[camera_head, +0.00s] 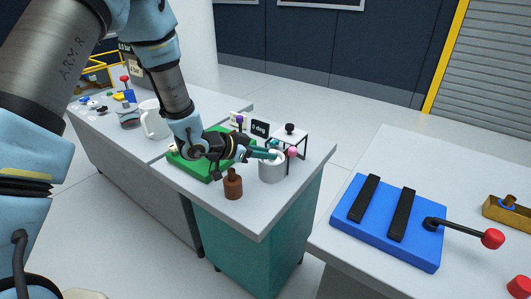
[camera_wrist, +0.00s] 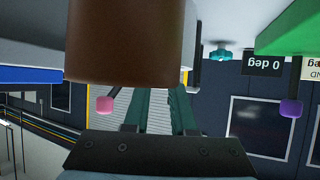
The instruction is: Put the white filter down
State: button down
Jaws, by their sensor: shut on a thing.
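The white filter, a short white cylinder (camera_head: 272,170), is upright at the right part of the small table in the head view. My gripper (camera_head: 272,155) reaches it from the left, with its teal fingers shut on it near the top. Whether its base touches the table cannot be told. In the wrist view, which looks upside down, my gripper's teal fingers (camera_wrist: 162,108) reach away from me. Only a pale sliver, perhaps the filter (camera_wrist: 187,52), shows there beside a large brown bottle that hides much of the view.
The brown bottle (camera_head: 233,186) stands close to the filter, at its front left. A green board (camera_head: 195,168) lies behind my wrist. The table's front corner is bare.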

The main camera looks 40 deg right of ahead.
jog(key=shift+f, duration=0.15)
jog(key=c, duration=1)
grip_release()
jog(key=shift+r, duration=0.25)
jog(key=b+v, duration=0.2)
jog(key=v, duration=1)
jog(key=shift+f, duration=0.2)
jog(key=shift+w+a, duration=0.1)
jog(key=shift+w, duration=0.05)
